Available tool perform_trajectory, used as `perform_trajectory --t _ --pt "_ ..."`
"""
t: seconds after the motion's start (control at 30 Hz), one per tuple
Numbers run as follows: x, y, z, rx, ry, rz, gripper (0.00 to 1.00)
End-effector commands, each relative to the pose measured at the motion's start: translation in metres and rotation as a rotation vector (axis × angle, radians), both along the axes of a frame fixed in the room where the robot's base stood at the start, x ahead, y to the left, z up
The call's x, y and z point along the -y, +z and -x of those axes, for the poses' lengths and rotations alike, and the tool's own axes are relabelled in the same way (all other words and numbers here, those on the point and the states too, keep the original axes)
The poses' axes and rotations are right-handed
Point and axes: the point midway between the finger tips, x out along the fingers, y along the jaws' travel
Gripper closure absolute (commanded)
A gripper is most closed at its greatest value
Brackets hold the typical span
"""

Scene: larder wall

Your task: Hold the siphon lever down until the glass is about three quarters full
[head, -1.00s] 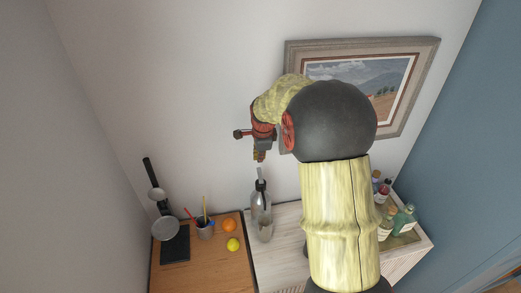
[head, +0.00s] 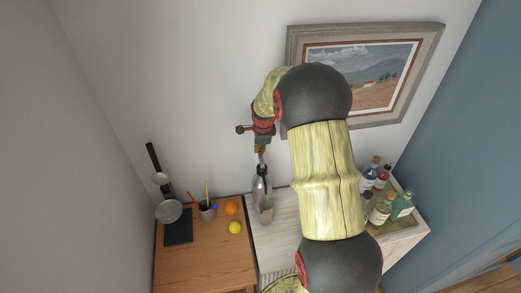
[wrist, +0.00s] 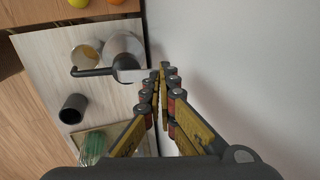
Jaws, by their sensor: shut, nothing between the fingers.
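The siphon (head: 262,184) is a grey, rounded bottle with a dark head, standing upright on the pale cabinet top near the wall. In the wrist view its spout (wrist: 92,72) points left, and its lever (wrist: 133,75) reaches towards my fingertips. The glass (head: 266,213) stands in front of the siphon; from above it shows as a round rim (wrist: 84,54) beside the spout. I cannot tell its fill level. My gripper (head: 261,152) is shut and empty, its tips (wrist: 160,72) right at the lever's end. Whether they touch or press it is unclear.
A dark cup (wrist: 73,108) stands nearby on the pale top. Several bottles (head: 383,200) stand on a tray at the right. The wooden counter (head: 228,262) at left holds an orange (head: 231,208), a lemon (head: 235,227) and a utensil cup (head: 207,212). A framed picture (head: 375,75) hangs behind my arm.

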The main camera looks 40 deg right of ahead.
Motion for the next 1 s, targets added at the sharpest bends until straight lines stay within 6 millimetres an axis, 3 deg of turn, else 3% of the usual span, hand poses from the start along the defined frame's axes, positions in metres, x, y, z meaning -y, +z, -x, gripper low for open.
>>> perform_trajectory --t 0.3,1.0 --pt "0.005 -0.017 -0.010 -0.070 0.000 -0.036 1.00" --pt "0.005 -0.013 -0.009 -0.070 0.000 -0.036 1.00"
